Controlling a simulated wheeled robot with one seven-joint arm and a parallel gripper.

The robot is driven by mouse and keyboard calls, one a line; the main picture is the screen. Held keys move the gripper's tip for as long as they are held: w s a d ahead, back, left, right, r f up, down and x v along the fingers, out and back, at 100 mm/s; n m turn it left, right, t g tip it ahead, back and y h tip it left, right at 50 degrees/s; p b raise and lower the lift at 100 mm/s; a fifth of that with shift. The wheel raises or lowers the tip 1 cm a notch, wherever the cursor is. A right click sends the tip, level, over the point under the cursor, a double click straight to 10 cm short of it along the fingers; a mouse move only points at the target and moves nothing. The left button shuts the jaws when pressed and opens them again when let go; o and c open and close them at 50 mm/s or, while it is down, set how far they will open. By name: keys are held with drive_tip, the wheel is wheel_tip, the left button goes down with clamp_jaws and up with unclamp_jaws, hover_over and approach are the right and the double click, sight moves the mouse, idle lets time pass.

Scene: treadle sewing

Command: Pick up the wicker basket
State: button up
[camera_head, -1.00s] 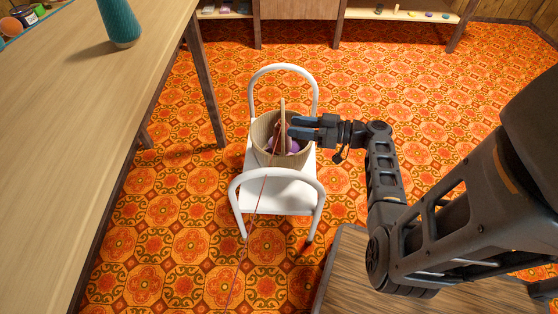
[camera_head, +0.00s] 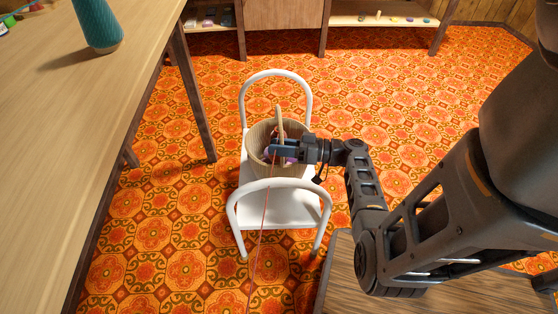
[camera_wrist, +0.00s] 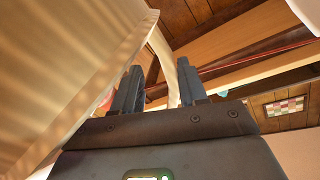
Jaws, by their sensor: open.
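The wicker basket (camera_head: 257,160) is light tan and stands upright on the seat of a white chair (camera_head: 262,206). Its tall handle (camera_head: 280,122) rises above the rim, and purple and reddish contents show inside. My gripper (camera_head: 275,153) reaches in from the right at rim height, and its fingers cover part of the basket's front and the lower handle. In the wrist view my two dark fingers (camera_wrist: 160,88) are apart. A pale curved strip, seemingly the handle, shows between them. A large pale surface, probably the basket wall, fills the left. Contact cannot be told.
The chair's front hoop (camera_head: 280,184) and back hoop (camera_head: 276,72) stand close around the basket. A wooden table (camera_head: 80,150) with a teal cone (camera_head: 97,25) is at left. A red thread (camera_head: 264,225) runs down in front.

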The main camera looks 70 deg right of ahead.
drive_tip(key=shift+w+a, duration=0.15)
drive_tip(key=shift+w, duration=0.55)
drive_tip(key=shift+c, duration=0.2)
clamp_jaws()
idle(0.7)
